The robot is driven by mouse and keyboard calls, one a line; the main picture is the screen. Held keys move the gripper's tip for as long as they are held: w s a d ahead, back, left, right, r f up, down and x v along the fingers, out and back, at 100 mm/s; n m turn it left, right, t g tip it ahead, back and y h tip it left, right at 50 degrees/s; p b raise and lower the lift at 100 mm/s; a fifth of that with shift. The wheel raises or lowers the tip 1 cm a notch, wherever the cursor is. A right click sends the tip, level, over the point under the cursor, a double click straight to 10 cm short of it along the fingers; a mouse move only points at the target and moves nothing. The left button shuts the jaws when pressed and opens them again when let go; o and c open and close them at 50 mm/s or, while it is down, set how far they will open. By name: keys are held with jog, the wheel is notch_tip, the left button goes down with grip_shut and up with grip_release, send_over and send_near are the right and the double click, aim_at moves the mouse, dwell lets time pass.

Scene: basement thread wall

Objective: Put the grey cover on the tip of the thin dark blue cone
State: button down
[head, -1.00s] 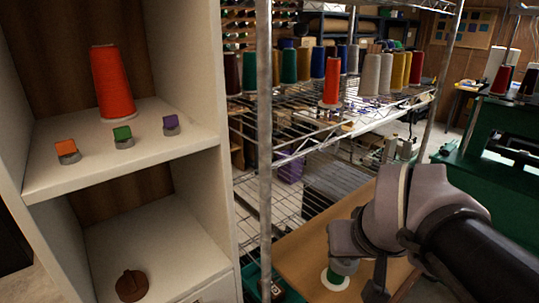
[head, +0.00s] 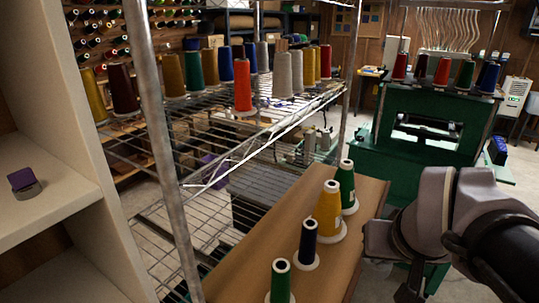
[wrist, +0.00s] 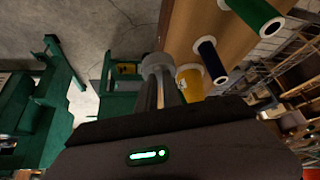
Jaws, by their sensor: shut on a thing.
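The thin dark blue cone (head: 307,243) stands upright on a white base on the brown board, between a yellow cone and a green cone. It also shows in the wrist view (wrist: 211,62), to the right of my fingers. My gripper (wrist: 166,86) is shut on a round grey piece, which looks like the grey cover (wrist: 155,64). The cover is apart from the dark blue cone, and nothing sits on that cone's tip. In the head view my arm is at the right; the fingertips and the cover cannot be made out there.
The brown board (head: 245,262) also carries a yellow cone (head: 328,211) and green cones near (head: 280,283) and far (head: 347,184). A wire rack (head: 172,150) with spools stands at left. A purple-topped grey piece (head: 24,183) sits on the white shelf.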

jog(key=w+a+r+p, duration=0.3)
jog(key=w+a, duration=0.2)
jog(key=w, duration=0.2)
jog(key=w+a+r+p, duration=0.3)
jog(key=w+a+p, duration=0.15)
jog(key=w, duration=0.25)
jog(key=f+b, duration=0.6)
jog(key=shift+s+a+f, duration=0.15)
jog(key=shift+s+f, duration=0.1)
jog(key=shift+f, duration=0.1)
jog(key=shift+f+b, duration=0.15)
jog(key=shift+b, duration=0.35)
jog(key=shift+f+b, duration=0.3)
jog(key=c, duration=1.4)
grip_release()
jog(key=shift+c, duration=0.2)
jog(key=shift+s+r, duration=0.1)
jog(key=shift+r, duration=0.1)
